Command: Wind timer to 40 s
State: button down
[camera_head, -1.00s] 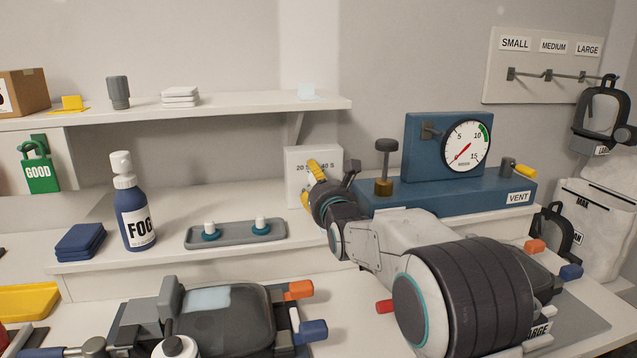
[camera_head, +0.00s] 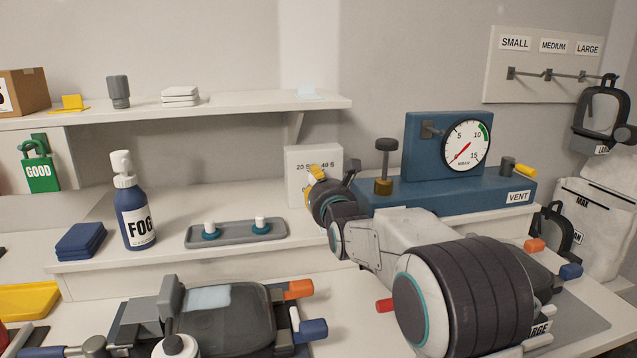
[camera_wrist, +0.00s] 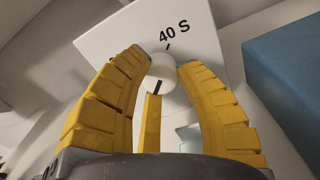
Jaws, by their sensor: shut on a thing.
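The timer (camera_head: 296,182) is a white box on the bench with "20 S" and "40 S" printed on its face. In the wrist view the timer face (camera_wrist: 112,42) shows the "40 S" label with a short black tick under it. Its round pale knob (camera_wrist: 162,74) has a black line on its lower part, on the side away from the 40 S tick. My gripper (camera_wrist: 163,68) has yellow fingers shut on the knob from both sides, with a third yellow finger below. In the head view my gripper (camera_head: 315,183) hides the knob and the lower right of the timer.
A blue gauge stand (camera_head: 450,192) with a VENT label stands close to the right of the timer. A grey tray (camera_head: 238,238) with two small white-topped pieces lies to the left. A shelf (camera_head: 235,108) runs above the timer.

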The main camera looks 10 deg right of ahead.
jog(key=m+b, duration=0.3)
jog(key=shift+r+m+b, duration=0.15)
jog(key=shift+m+b, duration=1.15)
jog(key=shift+m, duration=0.9)
jog(key=c, duration=1.3)
grip_release()
jog(key=o, duration=0.5)
jog(key=shift+w, duration=0.1)
